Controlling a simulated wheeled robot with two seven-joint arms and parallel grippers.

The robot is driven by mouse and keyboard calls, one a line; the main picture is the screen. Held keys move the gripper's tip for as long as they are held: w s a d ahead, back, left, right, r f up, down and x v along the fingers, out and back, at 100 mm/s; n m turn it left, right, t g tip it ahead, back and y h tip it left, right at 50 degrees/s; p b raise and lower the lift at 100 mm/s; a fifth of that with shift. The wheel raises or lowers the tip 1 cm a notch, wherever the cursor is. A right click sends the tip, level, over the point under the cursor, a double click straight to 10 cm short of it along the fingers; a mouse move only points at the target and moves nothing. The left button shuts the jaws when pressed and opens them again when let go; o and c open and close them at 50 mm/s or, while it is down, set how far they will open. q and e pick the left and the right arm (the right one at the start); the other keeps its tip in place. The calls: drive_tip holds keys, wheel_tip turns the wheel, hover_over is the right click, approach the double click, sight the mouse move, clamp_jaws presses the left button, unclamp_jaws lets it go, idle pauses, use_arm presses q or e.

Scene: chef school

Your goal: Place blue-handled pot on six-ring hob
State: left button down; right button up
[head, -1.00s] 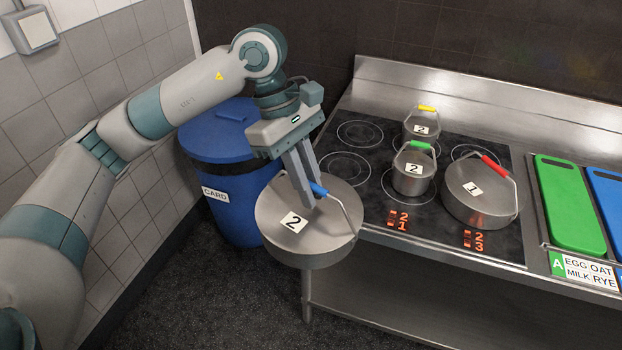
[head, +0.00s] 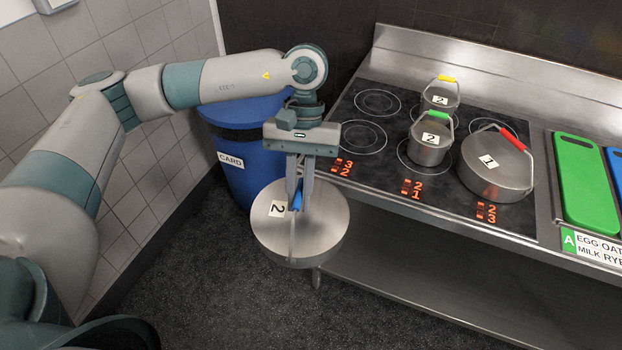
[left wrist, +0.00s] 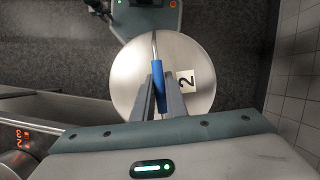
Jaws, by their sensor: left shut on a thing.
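My left gripper (head: 298,200) is shut on the blue handle of the blue-handled pot (head: 322,225). The pot is wide and steel, with a label 2 on its lid. It hangs in the air in front of the hob's left front corner, over the floor. In the left wrist view the blue handle (left wrist: 157,82) lies between the fingers. The six-ring hob (head: 372,175) is a black glass top with ring marks and red digits. Its left rings are bare. My right gripper is not in view.
On the hob stand a yellow-handled pot (head: 440,97), a green-handled pot (head: 430,143) and a wide red-handled pot (head: 495,172). A blue bin (head: 245,150) stands left of the counter. Green (head: 585,185) and blue boards lie at the right.

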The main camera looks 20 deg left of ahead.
use_arm(q)
drive_tip(key=shift+s+a+f+m+y, duration=0.25)
drive_tip(key=shift+a+f+m, duration=0.15)
drive_tip(key=shift+m, duration=0.25)
drive_tip(key=shift+s+a+f+m+y, duration=0.15)
drive_tip(key=shift+a+f+m+y, duration=0.2)
drive_tip(key=shift+m, duration=0.3)
